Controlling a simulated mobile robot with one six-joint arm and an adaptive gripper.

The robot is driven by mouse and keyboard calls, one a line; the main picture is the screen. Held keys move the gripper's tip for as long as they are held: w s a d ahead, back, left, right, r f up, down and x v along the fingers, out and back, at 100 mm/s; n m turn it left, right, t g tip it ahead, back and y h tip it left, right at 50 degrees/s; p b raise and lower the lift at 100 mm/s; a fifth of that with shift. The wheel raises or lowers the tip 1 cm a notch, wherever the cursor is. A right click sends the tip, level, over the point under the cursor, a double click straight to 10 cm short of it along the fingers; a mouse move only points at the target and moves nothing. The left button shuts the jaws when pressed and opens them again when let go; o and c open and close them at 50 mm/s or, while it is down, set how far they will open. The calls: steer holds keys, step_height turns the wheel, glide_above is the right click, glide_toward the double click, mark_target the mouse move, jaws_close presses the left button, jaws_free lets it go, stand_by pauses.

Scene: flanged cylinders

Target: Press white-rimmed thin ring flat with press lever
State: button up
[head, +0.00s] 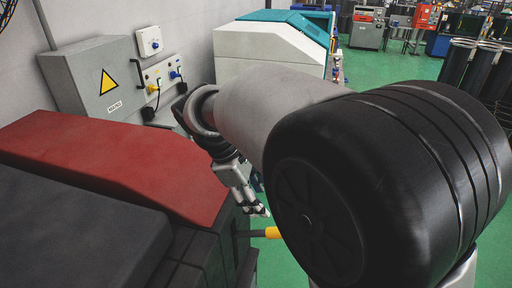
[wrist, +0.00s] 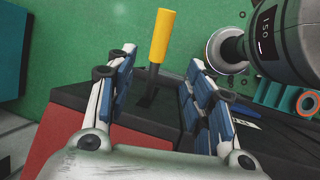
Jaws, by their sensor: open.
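The press lever has a yellow handle (wrist: 161,36) on a dark rod. In the wrist view it stands beyond my gripper (wrist: 162,58), between the lines of its two fingers. The fingers are spread open and hold nothing. In the head view my gripper (head: 255,207) hangs just above the yellow handle end (head: 272,232), which juts from the side of a dark machine. A white-rimmed round part (wrist: 212,42) shows at the end of a grey cylinder marked 150 (wrist: 285,38). I cannot tell whether this is the thin ring.
The machine has a red cover (head: 120,165) and a dark top (head: 75,225). An orange ring (wrist: 299,105) lies at the right of the wrist view. An electrical cabinet (head: 95,80) stands by the wall. My arm hides much of the head view.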

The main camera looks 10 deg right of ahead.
steer(key=b+x, duration=0.2)
steer(key=x, duration=1.5)
steer(key=shift+s+d+b, duration=0.15)
steer(key=shift+d+b, duration=0.1)
steer(key=shift+b, duration=0.05)
jaws_close()
